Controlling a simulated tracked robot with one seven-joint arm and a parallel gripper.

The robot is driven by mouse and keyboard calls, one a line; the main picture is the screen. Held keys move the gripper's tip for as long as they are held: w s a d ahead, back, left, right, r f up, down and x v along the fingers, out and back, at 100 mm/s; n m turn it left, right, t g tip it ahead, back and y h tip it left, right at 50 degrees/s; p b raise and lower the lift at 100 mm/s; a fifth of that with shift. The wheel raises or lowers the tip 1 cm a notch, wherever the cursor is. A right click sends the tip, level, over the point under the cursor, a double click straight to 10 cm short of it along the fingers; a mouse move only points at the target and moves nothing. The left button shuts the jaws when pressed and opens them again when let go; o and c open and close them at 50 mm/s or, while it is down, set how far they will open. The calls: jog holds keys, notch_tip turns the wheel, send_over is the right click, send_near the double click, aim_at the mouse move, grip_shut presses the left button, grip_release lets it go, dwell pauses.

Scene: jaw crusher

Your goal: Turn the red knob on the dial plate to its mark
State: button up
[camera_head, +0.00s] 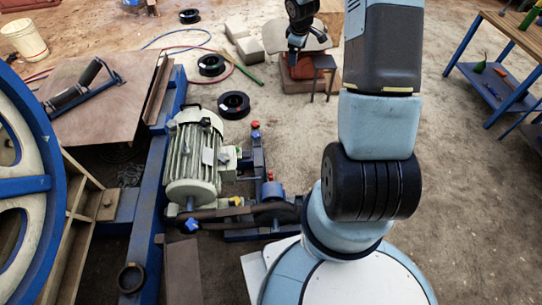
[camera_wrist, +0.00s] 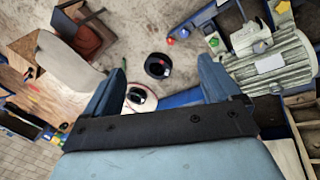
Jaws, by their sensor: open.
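A small red part (camera_head: 255,125) sits at the far end of the blue frame beside the motor in the head view. A second red part (camera_head: 270,176) shows nearer, by a blue cylinder. A red part (camera_wrist: 170,41) also shows at the top of the wrist view. I cannot tell which is the red knob; no dial plate or mark is clear. My gripper (camera_head: 296,58) hangs beyond the motor in the head view, well apart from these parts. In the wrist view my gripper (camera_wrist: 162,65) has its fingers spread, with nothing between them.
The pale green motor (camera_head: 195,160) stands on blue beams, with a blue flywheel (camera_head: 45,185) at left. Black rings (camera_head: 233,105) and hoses lie on the ground. A brown chair-like thing (camera_wrist: 88,38) and a workbench (camera_head: 515,40) stand around. Open ground lies at right.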

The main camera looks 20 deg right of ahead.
notch_tip(320, 180, down, 14)
jog(key=w+d+n, duration=0.1)
jog(key=w+n, duration=0.1)
jog(key=n+g+y, duration=0.1)
jog(key=n+y, duration=0.3)
jog(key=y, duration=0.1)
send_near(271, 177)
jog(key=w+d+x, duration=0.1)
jog(key=d+x, duration=0.1)
jog(key=x, duration=0.8)
jog(key=shift+w+f, duration=0.15)
jog(key=shift+f, duration=0.45)
jog(key=shift+a, duration=0.1)
jog(key=c, duration=1)
jog(key=shift+w+a, duration=0.1)
jog(key=shift+a, duration=0.3)
jog(key=shift+c, duration=0.3)
jog(key=shift+d+n, duration=0.3)
jog(key=shift+d, duration=0.05)
